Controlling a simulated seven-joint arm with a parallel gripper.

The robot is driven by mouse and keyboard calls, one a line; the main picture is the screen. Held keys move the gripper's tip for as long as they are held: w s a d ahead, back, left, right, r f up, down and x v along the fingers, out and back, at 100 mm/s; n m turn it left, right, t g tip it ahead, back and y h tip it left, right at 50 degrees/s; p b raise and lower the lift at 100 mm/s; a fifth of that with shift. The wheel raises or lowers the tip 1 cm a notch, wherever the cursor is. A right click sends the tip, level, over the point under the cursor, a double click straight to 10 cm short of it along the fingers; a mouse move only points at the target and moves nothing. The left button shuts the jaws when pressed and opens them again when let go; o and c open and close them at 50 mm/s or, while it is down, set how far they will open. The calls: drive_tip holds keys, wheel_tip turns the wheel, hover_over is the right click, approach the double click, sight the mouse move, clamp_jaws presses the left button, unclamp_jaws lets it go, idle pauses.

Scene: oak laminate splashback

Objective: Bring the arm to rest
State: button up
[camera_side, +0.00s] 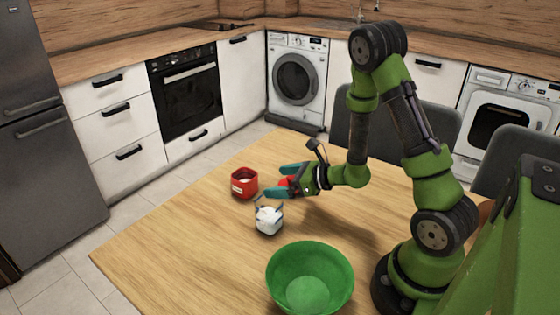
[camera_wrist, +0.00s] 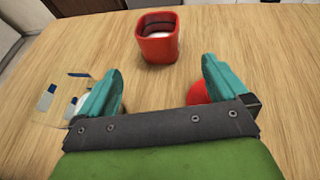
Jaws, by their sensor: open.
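My green arm reaches over the wooden table (camera_side: 190,235) from the right. My gripper (camera_side: 272,180) is open, low over the table, with teal fingers apart. In the wrist view my gripper (camera_wrist: 161,88) has no object between its fingertips. A red container (camera_side: 244,183) with white contents stands just beyond the fingertips; it also shows in the wrist view (camera_wrist: 157,48). A red round thing (camera_side: 285,183) is mostly hidden by my gripper; in the wrist view the red round thing (camera_wrist: 198,93) sits behind the right finger.
A clear container with white contents and blue marks (camera_side: 268,219) stands near the fingers. A green bowl (camera_side: 310,280) is at the front. Dark chairs (camera_side: 400,130) line the table's far side. The left part of the table is bare.

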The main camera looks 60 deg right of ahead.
drive_tip(key=a+r+n+g+y, duration=0.1)
drive_tip(key=a+r+n+y, duration=0.1)
drive_tip(key=a+r+n, duration=0.1)
drive_tip(key=s+a+r+n+g+y, duration=0.1)
drive_tip(key=a+r+n+y, duration=0.1)
drive_tip(key=a+r+n, duration=0.2)
drive_tip(key=s+a+r+n+g+y, duration=0.1)
drive_tip(key=a+r+n+y, duration=0.1)
drive_tip(key=a+r+n, duration=0.1)
drive_tip(key=shift+s+a+r+n+g, duration=0.15)
drive_tip(key=shift+a+r+n+g, duration=0.15)
drive_tip(key=shift+a+r, duration=0.45)
drive_tip(key=s+a+r+n+g+h, duration=0.1)
drive_tip(key=s+a+r+n+g, duration=0.15)
drive_tip(key=s+n, duration=0.3)
drive_tip(key=s+a+r+n+g+h, duration=0.1)
drive_tip(key=s+a+r+n+g, duration=0.15)
drive_tip(key=s+n, duration=0.35)
drive_tip(key=d+r+n+t+h, duration=0.1)
drive_tip(key=n, duration=0.1)
drive_tip(key=s+d+r+n+h, duration=0.1)
drive_tip(key=d+n+h, duration=0.1)
drive_tip(key=n, duration=0.1)
drive_tip(key=d+r+n+t+h, duration=0.1)
drive_tip(key=n+h, duration=0.1)
drive_tip(key=shift+s+d+r+t, duration=0.2)
drive_tip(key=shift+d+t, duration=0.1)
drive_tip(key=shift+d, duration=0.05)
